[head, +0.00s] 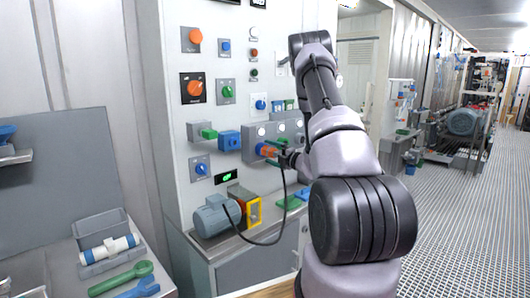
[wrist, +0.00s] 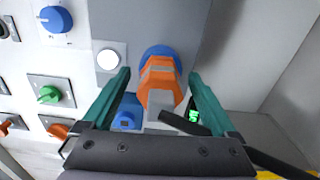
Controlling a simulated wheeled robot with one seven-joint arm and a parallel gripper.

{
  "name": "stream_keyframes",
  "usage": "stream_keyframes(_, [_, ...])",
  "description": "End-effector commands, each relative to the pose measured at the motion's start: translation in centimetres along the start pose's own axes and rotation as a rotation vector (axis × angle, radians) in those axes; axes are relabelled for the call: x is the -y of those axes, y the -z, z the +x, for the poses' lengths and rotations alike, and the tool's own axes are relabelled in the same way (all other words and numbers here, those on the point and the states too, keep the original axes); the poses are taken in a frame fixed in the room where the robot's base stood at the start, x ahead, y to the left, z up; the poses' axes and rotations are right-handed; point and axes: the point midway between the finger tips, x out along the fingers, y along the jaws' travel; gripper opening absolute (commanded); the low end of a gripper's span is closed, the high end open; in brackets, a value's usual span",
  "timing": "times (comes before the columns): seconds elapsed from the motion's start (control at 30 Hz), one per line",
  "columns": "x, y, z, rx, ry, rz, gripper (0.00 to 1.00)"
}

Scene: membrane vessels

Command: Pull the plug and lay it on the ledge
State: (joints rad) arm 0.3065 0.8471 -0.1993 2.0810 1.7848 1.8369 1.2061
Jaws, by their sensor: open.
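The orange plug (head: 267,151) sits in a round blue socket on the grey box of the wall panel. In the wrist view the plug (wrist: 160,80) stands between the two teal fingers, with the blue socket (wrist: 161,53) behind it. My gripper (wrist: 159,76) is open around the plug, with a gap showing on each side. In the head view my gripper (head: 276,153) is at the plug, partly hidden by my arm. A black cable (head: 283,205) hangs from the plug and loops down to the ledge (head: 222,246) below the panel.
A blue-grey motor (head: 215,214) and a yellow frame (head: 254,211) stand on the ledge. Green and blue items lie at its right. Knobs and a blue block (head: 229,140) project from the panel. A side bench at left holds a green wrench (head: 121,279).

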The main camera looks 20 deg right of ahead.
Motion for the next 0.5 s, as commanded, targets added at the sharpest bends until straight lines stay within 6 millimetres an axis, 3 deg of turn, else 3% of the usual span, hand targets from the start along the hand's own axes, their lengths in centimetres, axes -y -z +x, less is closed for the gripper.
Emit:
stream_keyframes(0.07, [0.01, 0.04, 0.02, -0.001, 0.000, 0.000, 0.93])
stream_keyframes(0.17, [0.01, 0.03, 0.02, -0.001, 0.000, 0.000, 0.58])
stream_keyframes(0.3, [0.01, 0.03, 0.01, -0.001, 0.000, 0.000, 0.05])
stream_keyframes(0.33, [0.01, 0.02, 0.01, -0.001, 0.000, 0.000, 0.00])
stream_keyframes(0.5, [-0.01, -0.01, -0.07, 0.000, 0.000, 0.000, 0.00])
